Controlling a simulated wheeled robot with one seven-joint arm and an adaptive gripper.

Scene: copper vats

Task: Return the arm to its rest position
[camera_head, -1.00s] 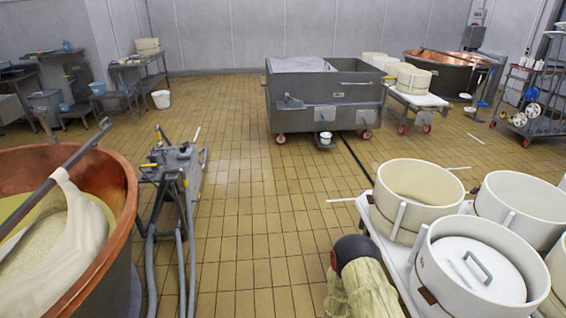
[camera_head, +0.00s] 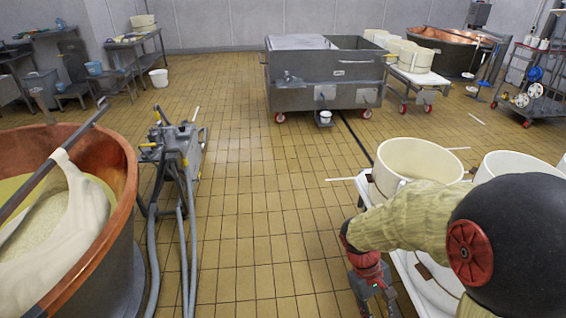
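My arm (camera_head: 415,218) is in the lower right of the head view. It has a tan fabric sleeve, a large black rounded joint with a red cap, and a red wrist (camera_head: 366,266). The arm is bent and reaches left from the black joint, with the wrist pointing down. My gripper (camera_head: 376,303) shows only in part at the bottom edge, below the red wrist; its fingers are cut off, so I cannot tell whether it is open or holds anything. The arm hides part of the white moulds behind it.
White round moulds (camera_head: 420,158) stand on a white table at the right, close to my arm. A copper vat (camera_head: 122,185) with cloth and curd is at the left. A grey pump cart (camera_head: 178,150) with hoses and a steel tank (camera_head: 325,95) stand beyond. The middle tiled floor is clear.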

